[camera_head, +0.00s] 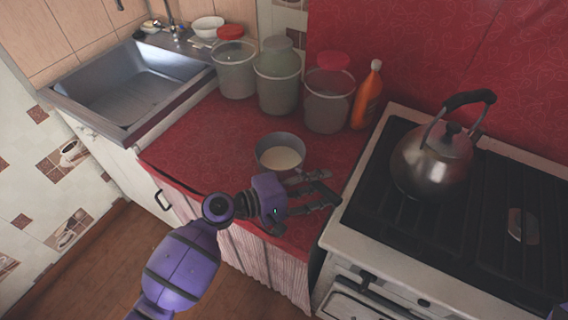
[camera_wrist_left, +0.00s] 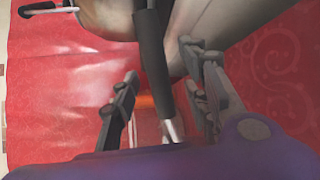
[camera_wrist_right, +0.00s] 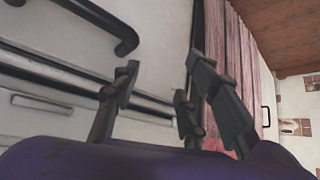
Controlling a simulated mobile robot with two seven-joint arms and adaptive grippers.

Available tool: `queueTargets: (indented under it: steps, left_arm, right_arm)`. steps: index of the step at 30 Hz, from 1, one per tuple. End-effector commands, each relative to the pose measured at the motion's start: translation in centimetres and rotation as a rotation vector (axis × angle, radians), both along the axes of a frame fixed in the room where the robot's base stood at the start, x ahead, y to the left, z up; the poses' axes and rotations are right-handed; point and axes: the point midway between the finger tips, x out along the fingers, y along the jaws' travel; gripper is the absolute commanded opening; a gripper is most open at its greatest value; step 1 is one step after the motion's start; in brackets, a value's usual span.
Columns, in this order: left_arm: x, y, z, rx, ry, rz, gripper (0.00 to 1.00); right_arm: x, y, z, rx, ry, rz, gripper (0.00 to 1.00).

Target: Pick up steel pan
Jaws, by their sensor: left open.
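The steel pan (camera_head: 279,141) stands on the red counter, left of the stove, with a pale inside. My left gripper (camera_head: 326,187) is open at the pan's near right side, over the front of the counter. In the left wrist view the pan's dark handle (camera_wrist_left: 152,60) with a steel end runs between the two open fingers (camera_wrist_left: 160,75), not clasped. The pan's body shows at the top of that view (camera_wrist_left: 105,15). My right gripper (camera_wrist_right: 162,75) is open and empty, in front of a pale front with a dark bar handle.
A kettle (camera_head: 430,165) sits on the stove (camera_head: 350,222) to the right. Several lidded tubs, such as a grey-green one (camera_head: 278,85), and an orange bottle (camera_head: 367,97) stand behind the pan. A sink (camera_head: 130,85) is at left. Counter left of the pan is clear.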

Motion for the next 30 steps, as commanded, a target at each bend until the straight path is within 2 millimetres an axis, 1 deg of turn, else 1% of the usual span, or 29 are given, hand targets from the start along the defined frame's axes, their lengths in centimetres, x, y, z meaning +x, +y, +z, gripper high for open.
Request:
queueTargets:
  steps: [4, 13, 23, 24, 30]
  left_arm:
    - [0.0, 0.1, 0.0, 0.001, 0.0, 0.0, 0.41]
    - [0.0, 0.1, 0.0, 0.001, 0.0, 0.0, 0.01]
    - [0.0, 0.1, 0.0, 0.001, 0.001, 0.0, 0.0]
    - [0.1, 0.0, 0.3, -0.002, -0.007, 0.0, 0.0]
    - [0.1, 0.0, 0.3, -0.002, -0.006, 0.0, 0.0]
  right_arm:
    - [0.5, 0.0, 0.3, -0.001, -0.01, 0.003, 0.4]
    - [0.4, -0.1, 0.2, -0.002, -0.008, 0.002, 0.4]
    - [-0.7, -0.3, -0.2, -0.004, 0.012, -0.002, 0.4]
    - [-0.8, -0.3, -0.2, -0.004, 0.013, -0.002, 0.4]
    - [-0.7, -0.3, -0.2, -0.003, 0.012, -0.001, 0.4]
